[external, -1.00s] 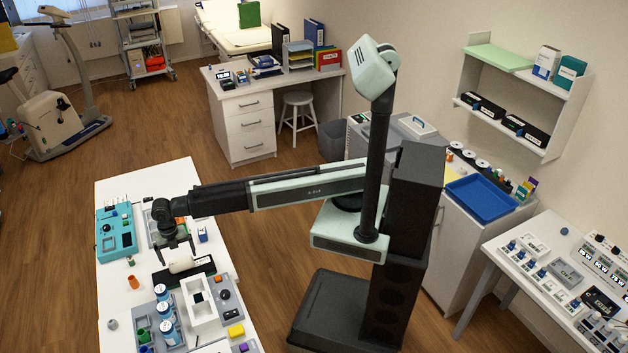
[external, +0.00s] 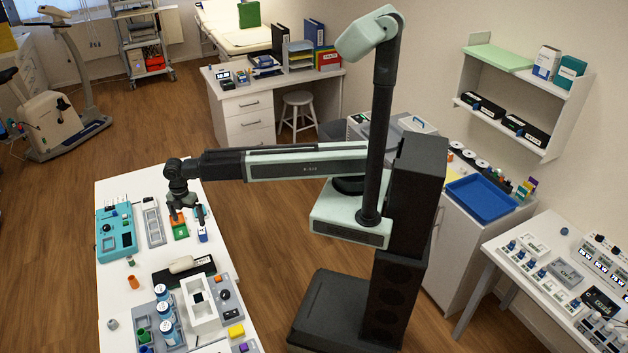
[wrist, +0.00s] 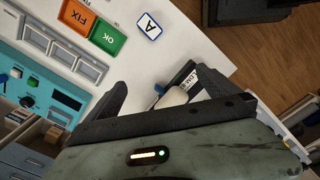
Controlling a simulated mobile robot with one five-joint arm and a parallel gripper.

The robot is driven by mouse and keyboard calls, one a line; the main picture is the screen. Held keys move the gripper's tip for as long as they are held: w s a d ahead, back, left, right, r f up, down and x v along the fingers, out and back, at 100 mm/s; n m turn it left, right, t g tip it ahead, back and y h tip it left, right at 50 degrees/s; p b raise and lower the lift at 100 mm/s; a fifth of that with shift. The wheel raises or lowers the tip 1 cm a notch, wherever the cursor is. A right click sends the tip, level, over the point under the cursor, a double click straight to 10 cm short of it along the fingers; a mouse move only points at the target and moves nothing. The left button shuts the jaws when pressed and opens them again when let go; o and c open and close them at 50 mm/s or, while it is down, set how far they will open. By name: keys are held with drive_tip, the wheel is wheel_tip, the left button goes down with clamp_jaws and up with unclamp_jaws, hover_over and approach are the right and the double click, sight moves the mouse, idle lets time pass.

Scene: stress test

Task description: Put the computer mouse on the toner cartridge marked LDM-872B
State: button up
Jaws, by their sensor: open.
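The computer mouse (external: 181,264), a pale rounded shape, lies on top of a black toner cartridge (external: 205,264) on the white bench. In the wrist view the mouse (wrist: 174,97) is partly hidden by my gripper's dark body. The cartridge's white label (wrist: 189,79) shows there at an angle, with LDM and further characters too small to read surely. My gripper (external: 188,220) is open and empty.
A teal panel (external: 117,232) stands left. Blue-labelled bottles (external: 163,310) and a white open box (external: 203,318) stand in front of the cartridge.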

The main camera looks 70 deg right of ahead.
drive_tip(key=s+d+m, duration=0.3)
drive_tip(key=d+m, duration=0.6)
drive_tip(key=d, duration=0.4)
drive_tip(key=s+d+m, duration=0.3)
drive_tip(key=d+m, duration=0.7)
drive_tip(key=d, duration=0.3)
drive_tip(key=shift+s+d, duration=0.3)
drive_tip(key=shift+d, duration=0.05)
